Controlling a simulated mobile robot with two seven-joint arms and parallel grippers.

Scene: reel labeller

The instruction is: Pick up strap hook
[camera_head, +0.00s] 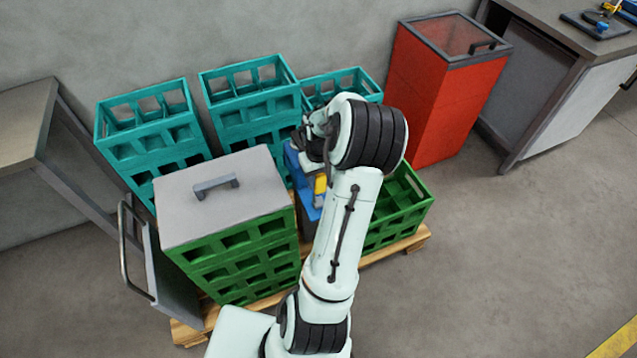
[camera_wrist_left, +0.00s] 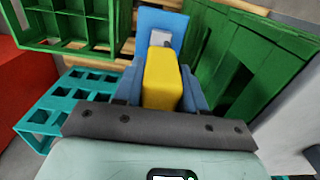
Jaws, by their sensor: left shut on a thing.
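A yellow block-like piece (camera_wrist_left: 161,82), which I take to be the strap hook, stands between the fingers of my left gripper (camera_wrist_left: 160,88) in the left wrist view. The gripper is shut on it. Its far end lies against a blue body (camera_wrist_left: 158,20) with a pale grey part; I cannot tell if they are apart. In the head view, yellow (camera_head: 320,185) and blue (camera_head: 309,208) show just left of my left arm, between green crates. My left gripper (camera_head: 316,140) is mostly hidden there by its own wrist. My right gripper is not in view.
Green crates (camera_head: 243,258) with a grey handled lid (camera_head: 255,205) stand close on the left. A low green crate (camera_head: 408,205) is on the right, teal crates (camera_head: 150,143) behind. All share a wooden pallet (camera_head: 415,240). A red bin (camera_head: 440,110) stands beyond; the right floor is clear.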

